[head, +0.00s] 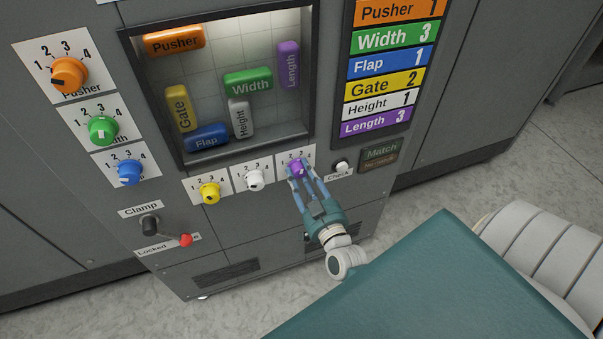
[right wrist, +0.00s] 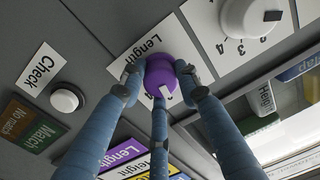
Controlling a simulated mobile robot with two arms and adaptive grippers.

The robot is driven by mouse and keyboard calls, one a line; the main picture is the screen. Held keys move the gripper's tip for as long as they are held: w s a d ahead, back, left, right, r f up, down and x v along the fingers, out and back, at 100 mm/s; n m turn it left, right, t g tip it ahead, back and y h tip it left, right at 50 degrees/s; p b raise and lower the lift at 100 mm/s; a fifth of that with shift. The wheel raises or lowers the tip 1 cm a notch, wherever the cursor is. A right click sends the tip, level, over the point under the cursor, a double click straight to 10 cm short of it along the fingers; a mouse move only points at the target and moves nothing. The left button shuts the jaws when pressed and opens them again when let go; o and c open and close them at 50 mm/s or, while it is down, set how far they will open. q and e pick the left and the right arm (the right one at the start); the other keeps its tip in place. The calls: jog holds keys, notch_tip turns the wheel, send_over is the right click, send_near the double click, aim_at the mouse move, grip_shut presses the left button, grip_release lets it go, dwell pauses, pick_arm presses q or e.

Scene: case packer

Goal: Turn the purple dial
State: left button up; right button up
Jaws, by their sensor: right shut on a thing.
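The purple dial (head: 298,169) is the rightmost of the three dials in the row below the display window. It sits on a white plate labelled Length, seen in the right wrist view. My right gripper (head: 300,174) is shut on this dial, with blue fingers around its sides. In the right wrist view the purple dial (right wrist: 162,74) is between the fingertips, and its white pointer mark shows. The fingers hide part of its number scale. The purple Length row (head: 376,123) on the coloured list reads 3. My left gripper is not in view.
A white dial (head: 254,180) and a yellow dial (head: 209,193) are to the left. The white Check button (head: 342,167) is close on the right, beside the Match/No match panel (head: 379,152). A clamp lever with a red knob (head: 186,240) is lower left.

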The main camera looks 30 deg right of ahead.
jog(key=shift+w+r+m, duration=0.1)
jog(key=shift+r+m, duration=0.2)
jog(key=shift+m, duration=0.4)
jog(key=o, duration=1)
jog(key=shift+r, duration=0.1)
jog(key=shift+o, duration=0.7)
jog(key=shift+f, duration=0.2)
jog(key=shift+f, duration=0.1)
jog(key=shift+s, duration=0.35)
jog(key=v, duration=1.1)
jog(key=shift+s+a, duration=0.1)
